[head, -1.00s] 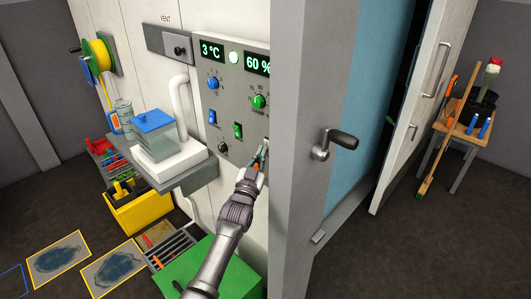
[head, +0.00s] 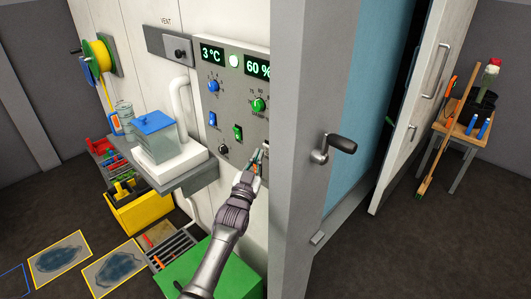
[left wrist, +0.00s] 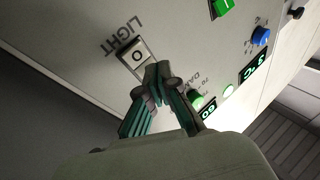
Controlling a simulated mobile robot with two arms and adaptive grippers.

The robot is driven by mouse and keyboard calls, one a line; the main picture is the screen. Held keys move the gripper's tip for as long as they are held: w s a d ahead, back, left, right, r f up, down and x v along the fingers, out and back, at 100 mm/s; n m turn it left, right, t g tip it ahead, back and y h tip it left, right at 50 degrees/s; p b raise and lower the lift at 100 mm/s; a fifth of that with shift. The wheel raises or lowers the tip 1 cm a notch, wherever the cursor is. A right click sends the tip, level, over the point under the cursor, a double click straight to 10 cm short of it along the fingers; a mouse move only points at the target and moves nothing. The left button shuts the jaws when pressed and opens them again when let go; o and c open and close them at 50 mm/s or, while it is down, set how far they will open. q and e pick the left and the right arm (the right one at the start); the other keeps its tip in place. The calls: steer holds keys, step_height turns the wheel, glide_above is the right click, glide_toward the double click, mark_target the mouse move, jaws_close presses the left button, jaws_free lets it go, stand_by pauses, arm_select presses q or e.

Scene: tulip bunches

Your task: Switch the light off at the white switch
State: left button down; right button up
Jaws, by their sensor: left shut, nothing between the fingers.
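The white switch (left wrist: 137,55), marked LIGHT, sits on the grey control panel in the left wrist view. Its "O" side shows; the lower part is partly covered by my fingertips. In the head view my left gripper mostly hides it. My left gripper (head: 259,154) is shut and empty, at the panel's lower right beside the grey door edge. In the left wrist view its closed fingertips (left wrist: 158,72) are over or just in front of the switch's lower edge; I cannot tell whether they touch. My right gripper is not in view.
The panel also holds a blue switch (head: 212,118), a green switch (head: 238,132) and knobs. A shelf with a blue-lidded container (head: 155,135) juts out left of my arm. A green box (head: 212,270) lies below. The grey door handle (head: 338,145) is to the right.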

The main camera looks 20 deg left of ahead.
arm_select(q)
steer(key=s+p, duration=0.1)
steer(key=s+a+r+p, duration=0.1)
steer(key=s+p, duration=0.2)
steer(key=shift+s+a+r, duration=0.15)
steer(key=shift+a+r, duration=0.1)
steer(key=shift+r, duration=0.1)
stand_by(0.5)
